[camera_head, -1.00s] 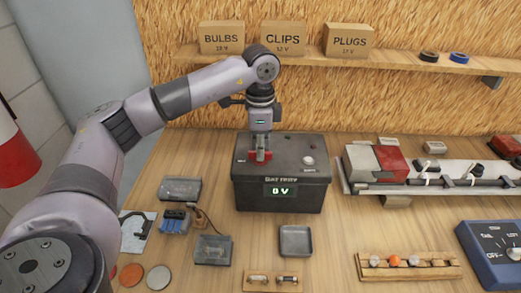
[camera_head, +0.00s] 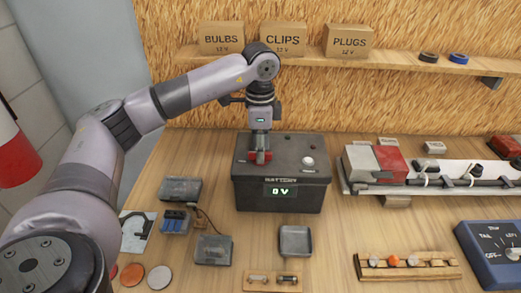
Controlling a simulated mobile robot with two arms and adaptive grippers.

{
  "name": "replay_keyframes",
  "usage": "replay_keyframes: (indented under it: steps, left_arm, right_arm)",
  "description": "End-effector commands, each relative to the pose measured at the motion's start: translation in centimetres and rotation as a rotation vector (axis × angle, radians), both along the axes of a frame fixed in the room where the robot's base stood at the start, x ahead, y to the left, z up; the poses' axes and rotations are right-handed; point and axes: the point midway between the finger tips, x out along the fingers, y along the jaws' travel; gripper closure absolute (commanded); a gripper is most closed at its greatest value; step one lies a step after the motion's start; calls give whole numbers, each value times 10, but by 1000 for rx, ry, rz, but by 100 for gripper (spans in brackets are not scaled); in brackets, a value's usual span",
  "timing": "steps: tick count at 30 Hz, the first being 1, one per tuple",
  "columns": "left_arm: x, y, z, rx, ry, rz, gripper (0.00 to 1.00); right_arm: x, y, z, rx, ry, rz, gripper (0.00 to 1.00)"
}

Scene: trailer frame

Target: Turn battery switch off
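The black battery box (camera_head: 280,191) stands on the bench at centre, its green display reading "0 V". A red switch (camera_head: 265,157) sits on its top at the left. My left gripper (camera_head: 260,157) points straight down from above, its fingertips at the red switch and partly covering it. Whether the fingers are closed on the switch or only touch it is too small to tell. A white round knob (camera_head: 308,161) is on the right of the box top. My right gripper is not in view.
A shelf with BULBS, CLIPS and PLUGS boxes (camera_head: 283,39) runs behind. A lamp bar (camera_head: 440,172) lies right of the battery, a blue dial box (camera_head: 492,250) at front right. Small trays (camera_head: 296,241) and discs lie in front. Bare wood lies left of the battery.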

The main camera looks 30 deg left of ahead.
Motion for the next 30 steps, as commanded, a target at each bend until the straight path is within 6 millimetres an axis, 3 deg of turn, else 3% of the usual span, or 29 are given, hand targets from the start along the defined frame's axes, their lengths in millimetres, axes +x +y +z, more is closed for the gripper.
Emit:
replay_keyframes:
  steps: [18,30]
  left_arm:
    - [0,0,52,-1,-1,0,65]
    - [0,0,53,0,0,0,65]
  right_arm:
    - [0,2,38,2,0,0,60]
    - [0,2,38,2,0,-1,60]
